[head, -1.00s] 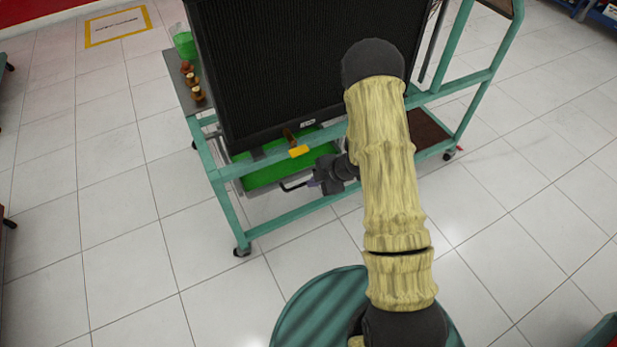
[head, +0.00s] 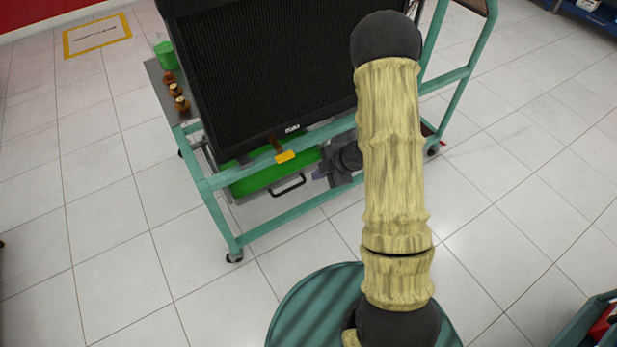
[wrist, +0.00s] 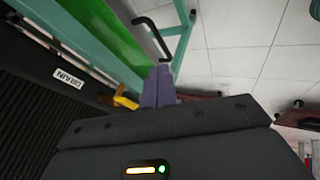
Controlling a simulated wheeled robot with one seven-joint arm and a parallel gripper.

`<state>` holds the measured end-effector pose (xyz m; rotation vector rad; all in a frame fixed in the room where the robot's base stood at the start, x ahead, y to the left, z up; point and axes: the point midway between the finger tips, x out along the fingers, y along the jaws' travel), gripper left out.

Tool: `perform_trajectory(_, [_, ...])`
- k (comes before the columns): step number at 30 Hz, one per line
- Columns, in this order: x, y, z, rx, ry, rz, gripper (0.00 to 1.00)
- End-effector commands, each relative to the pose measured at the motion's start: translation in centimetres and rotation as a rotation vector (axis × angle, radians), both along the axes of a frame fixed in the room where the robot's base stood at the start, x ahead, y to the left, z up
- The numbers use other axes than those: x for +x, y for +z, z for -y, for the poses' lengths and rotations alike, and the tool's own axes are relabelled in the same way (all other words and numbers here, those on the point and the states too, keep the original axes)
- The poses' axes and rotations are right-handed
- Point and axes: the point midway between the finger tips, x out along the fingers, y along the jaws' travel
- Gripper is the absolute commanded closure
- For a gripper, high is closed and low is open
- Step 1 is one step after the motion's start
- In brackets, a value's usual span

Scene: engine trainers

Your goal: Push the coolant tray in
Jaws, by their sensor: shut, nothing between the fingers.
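The coolant tray (head: 262,180) is a green, shallow tray low in the teal stand, below the black radiator (head: 270,75). Its black handle (head: 288,187) faces me at the front. My gripper (head: 320,173) is low at the stand, just right of the handle, partly hidden by the frame rail and my arm. In the wrist view the purple fingers (wrist: 159,86) are shut and empty. The handle (wrist: 153,38) shows beyond the fingertips, with a small gap apparent, and the green tray (wrist: 100,30) lies to its left. Any contact with the tray cannot be told.
The teal frame rail (head: 330,133) crosses above the tray, and a lower rail (head: 290,215) runs in front. A yellow-handled drain valve (head: 285,156) hangs close above the tray. Clear tiled floor (head: 150,290) lies left of the stand.

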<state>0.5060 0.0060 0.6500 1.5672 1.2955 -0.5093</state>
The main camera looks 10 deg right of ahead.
Motion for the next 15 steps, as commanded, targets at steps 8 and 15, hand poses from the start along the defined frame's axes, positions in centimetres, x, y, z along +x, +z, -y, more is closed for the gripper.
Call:
perform_trajectory(8, [1.3, 6.8, 2.5, -0.085, -0.457, -0.023, 1.0])
perform_trajectory(15, [-3.1, 13.3, 4.1, -0.058, -1.001, -0.149, 1.0])
